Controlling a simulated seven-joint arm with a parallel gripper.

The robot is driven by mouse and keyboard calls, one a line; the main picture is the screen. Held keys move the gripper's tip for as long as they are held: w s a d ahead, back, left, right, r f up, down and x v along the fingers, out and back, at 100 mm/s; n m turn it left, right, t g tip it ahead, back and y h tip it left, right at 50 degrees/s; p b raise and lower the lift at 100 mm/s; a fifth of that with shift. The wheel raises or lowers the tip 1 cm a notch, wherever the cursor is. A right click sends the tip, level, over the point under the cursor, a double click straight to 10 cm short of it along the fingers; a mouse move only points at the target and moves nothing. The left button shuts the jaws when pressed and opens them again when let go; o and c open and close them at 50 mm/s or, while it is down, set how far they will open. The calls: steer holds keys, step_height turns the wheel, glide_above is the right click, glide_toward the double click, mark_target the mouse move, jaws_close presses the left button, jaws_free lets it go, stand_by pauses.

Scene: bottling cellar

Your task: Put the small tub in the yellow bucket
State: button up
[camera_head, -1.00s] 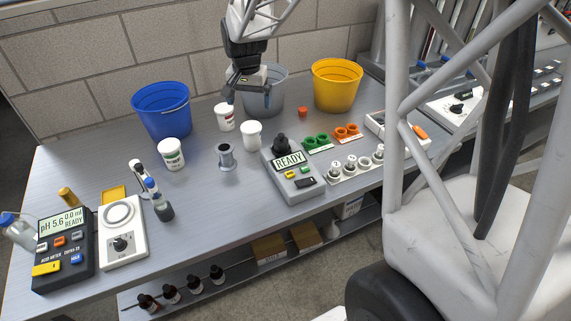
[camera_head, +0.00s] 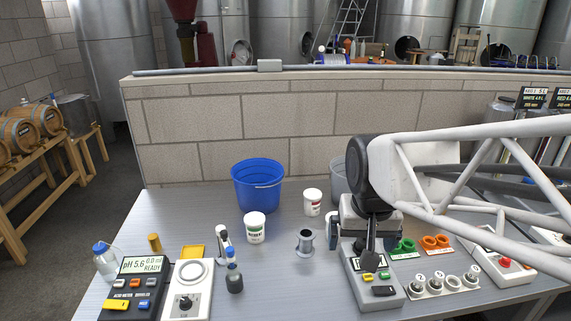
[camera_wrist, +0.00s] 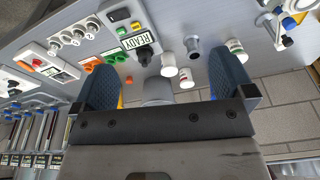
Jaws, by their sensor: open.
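Three white tubs stand on the bench: a green-labelled one (camera_head: 255,228), a slightly smaller red-labelled one (camera_head: 312,202), and a plain one mostly hidden behind my gripper (camera_head: 364,240). In the wrist view the plain tub (camera_wrist: 168,64), the red-labelled tub (camera_wrist: 186,79) and the green-labelled tub (camera_wrist: 235,48) lie beyond the fingers. I cannot tell for certain which is the small tub. My gripper (camera_wrist: 166,76) is open, with nothing between its fingers, above the bench and apart from the tubs. The yellow bucket is hidden behind my arm in the head view.
A blue bucket (camera_head: 258,186) stands behind the tubs, and a grey bucket (camera_head: 339,178) is partly hidden by my arm. A steel cup (camera_head: 304,243) and a READY meter (camera_head: 378,292) stand nearer. A block wall (camera_head: 290,120) closes the back.

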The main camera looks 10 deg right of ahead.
steer(key=s+f+n, duration=0.1)
steer(key=s, duration=0.7)
steer(key=shift+a+n, duration=0.3)
steer(key=shift+a, duration=0.05)
steer(key=shift+w, duration=0.1)
steer(key=w+d+f+m+g, duration=0.1)
steer(key=w+m, duration=0.1)
steer(key=w, duration=0.9)
steer(key=w+d+f+m, duration=0.2)
steer(key=w, duration=1)
steer(key=w+d+f+m, duration=0.1)
steer(key=w+f, duration=0.3)
steer(key=w, duration=0.2)
steer(key=w+d+f+m, duration=0.2)
steer(key=w+f, duration=0.3)
steer(key=w, duration=0.1)
steer(key=w+d+f+m+g, duration=0.1)
steer(key=w+f, duration=0.4)
steer(key=w, duration=0.1)
steer(key=shift+w+d+m, duration=0.2)
steer(key=shift+w+m, duration=0.1)
steer(key=shift+w, duration=0.05)
steer(key=shift+w+d+f, duration=0.1)
steer(key=shift+w+f, duration=0.3)
steer(key=shift+f, duration=0.05)
